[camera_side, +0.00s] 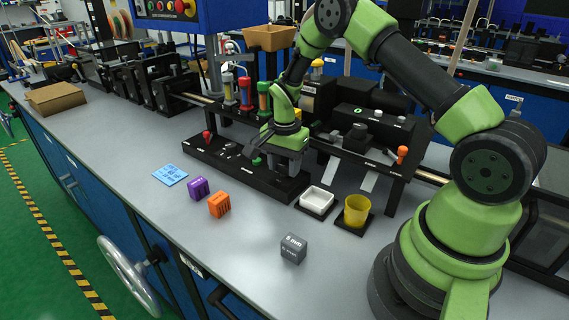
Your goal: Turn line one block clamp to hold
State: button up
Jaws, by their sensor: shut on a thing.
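A long black control panel (284,187) lies on the grey bench, with small labels too blurred to read. A red-topped knob (206,135) stands upright at its left end. A small green knob (257,161) shows near the panel's middle. My gripper (261,152) reaches down to the panel at this green knob and is shut on it, as far as I can see. The fingertips and the knob's turned position are partly hidden by the gripper body. I cannot tell which of the panel's controls is the line one block clamp.
On the bench in front lie a blue card (170,175), a purple block (199,188), an orange block (219,204) and a grey cube (293,248). A white tray (316,201) and a yellow cup (357,210) stand right of the panel. Black machinery (370,130) rises behind.

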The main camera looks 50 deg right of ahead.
aim_at(285, 166)
jog(key=n, duration=0.3)
jog(key=o, duration=0.9)
notch_tip(285, 166, up, 10)
jog(key=shift+f, duration=0.1)
